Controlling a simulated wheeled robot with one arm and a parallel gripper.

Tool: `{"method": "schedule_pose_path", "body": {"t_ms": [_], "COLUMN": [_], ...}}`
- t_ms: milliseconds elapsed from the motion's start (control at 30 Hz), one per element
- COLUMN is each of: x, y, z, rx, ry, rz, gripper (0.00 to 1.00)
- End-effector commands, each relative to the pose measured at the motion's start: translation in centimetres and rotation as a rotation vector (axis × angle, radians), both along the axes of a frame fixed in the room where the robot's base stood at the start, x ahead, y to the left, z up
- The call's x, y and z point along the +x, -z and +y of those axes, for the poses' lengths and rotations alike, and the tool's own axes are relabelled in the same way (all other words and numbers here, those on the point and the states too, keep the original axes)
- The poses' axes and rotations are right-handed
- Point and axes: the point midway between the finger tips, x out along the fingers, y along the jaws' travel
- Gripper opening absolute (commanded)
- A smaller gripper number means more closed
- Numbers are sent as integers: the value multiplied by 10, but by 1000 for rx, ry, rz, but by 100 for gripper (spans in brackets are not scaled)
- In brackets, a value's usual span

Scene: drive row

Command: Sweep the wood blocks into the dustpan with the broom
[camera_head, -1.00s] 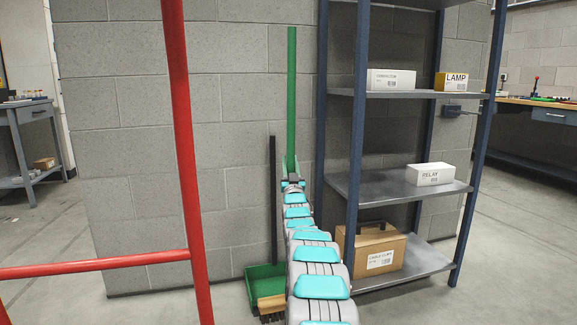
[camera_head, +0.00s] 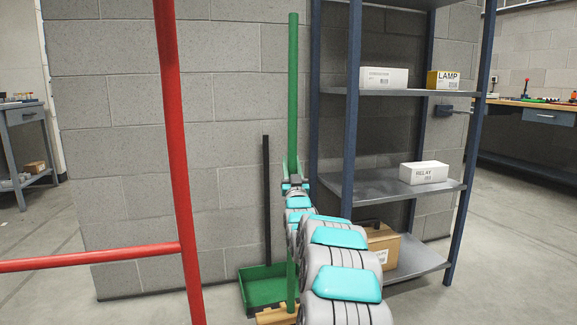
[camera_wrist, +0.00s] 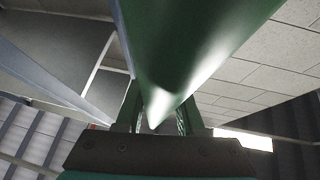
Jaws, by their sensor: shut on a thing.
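The broom has a long green handle (camera_head: 293,90) that stands upright and a wooden head (camera_head: 277,315) low at the picture's bottom edge. My gripper (camera_head: 293,178) is shut on the green handle, about midway up. In the wrist view the handle (camera_wrist: 190,50) runs between the two fingers and fills the upper middle. The green dustpan (camera_head: 262,288) stands on the floor against the wall, just behind the broom head, with its black upright handle (camera_head: 267,200). My arm covers part of the floor to the right. I see no wood blocks in these frames.
A red rail with a post (camera_head: 178,170) stands close on the left. A blue-grey shelf unit (camera_head: 350,130) with boxes stands right of the broom. A cardboard case (camera_head: 383,250) sits on its bottom shelf. A block wall (camera_head: 150,150) closes off the back.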

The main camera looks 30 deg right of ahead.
Motion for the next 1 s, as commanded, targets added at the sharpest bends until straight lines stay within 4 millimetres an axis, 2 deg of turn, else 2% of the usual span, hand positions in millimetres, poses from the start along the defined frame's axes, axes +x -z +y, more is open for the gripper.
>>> {"method": "schedule_pose_path", "body": {"t_ms": [100, 600, 1000], "x": [-12, -55, -63], "y": [-7, -14, -15], "z": [3, 15, 17], "rx": [-4, -3, -3], "ry": [0, -1, -1], "rz": [-8, -6, -5], "gripper": [0, 0, 0]}}
